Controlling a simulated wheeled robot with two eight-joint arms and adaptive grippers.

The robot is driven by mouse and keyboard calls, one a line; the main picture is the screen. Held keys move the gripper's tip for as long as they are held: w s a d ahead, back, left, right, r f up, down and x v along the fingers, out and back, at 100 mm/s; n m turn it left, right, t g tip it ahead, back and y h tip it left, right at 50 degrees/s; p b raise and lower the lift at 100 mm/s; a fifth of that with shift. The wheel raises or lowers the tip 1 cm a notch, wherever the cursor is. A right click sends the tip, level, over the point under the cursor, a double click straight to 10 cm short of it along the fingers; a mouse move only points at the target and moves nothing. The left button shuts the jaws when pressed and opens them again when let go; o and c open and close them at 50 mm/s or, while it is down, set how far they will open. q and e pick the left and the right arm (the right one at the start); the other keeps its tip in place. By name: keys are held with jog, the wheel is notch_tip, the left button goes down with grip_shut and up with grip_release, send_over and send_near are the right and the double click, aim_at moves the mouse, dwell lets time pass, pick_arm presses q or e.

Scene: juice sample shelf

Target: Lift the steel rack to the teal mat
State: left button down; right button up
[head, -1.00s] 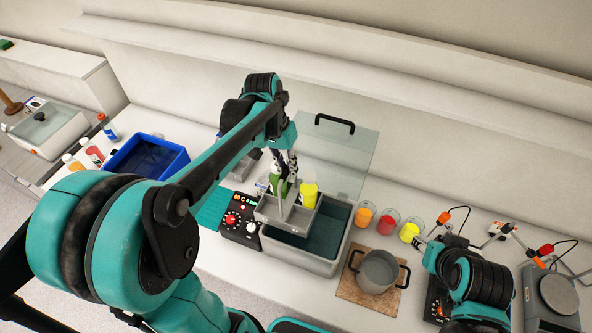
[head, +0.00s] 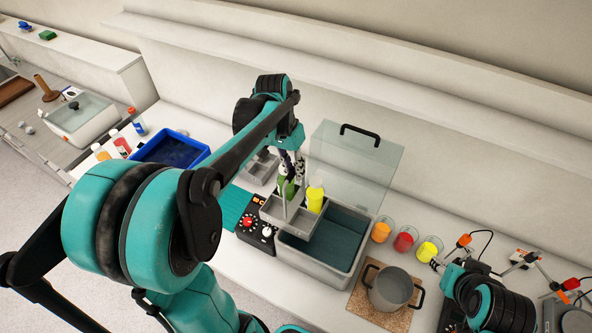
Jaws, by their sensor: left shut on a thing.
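The steel rack (head: 270,211) is a grey open tray with an upright handle. It holds a green container and a yellow one (head: 316,198). My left gripper (head: 289,180) is shut on the rack's handle from above, its fingers partly hidden by the containers. The rack hangs over the left part of the grey water bath (head: 311,271) and overlaps the control box in the picture. The teal mat (head: 236,207) lies left of the control box, partly hidden by my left arm. My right gripper (head: 438,264) is at the lower right near a yellow cup; its jaws are too small to read.
The black control box (head: 256,234) stands between mat and bath. A clear lid (head: 354,165) with a black handle stands behind the bath. Orange, red and yellow cups (head: 429,249) and a grey pot (head: 391,289) on a cork board are to the right. A blue bin (head: 170,149) is left.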

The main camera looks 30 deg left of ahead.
pick_arm(q)
jog(key=a, duration=1)
jog(key=shift+a+b, duration=0.3)
jog(key=shift+a, duration=0.05)
jog(key=shift+w, duration=0.1)
jog(key=a, duration=1)
jog(key=shift+a, duration=0.4)
dwell(0.5)
jog(key=shift+w, duration=0.1)
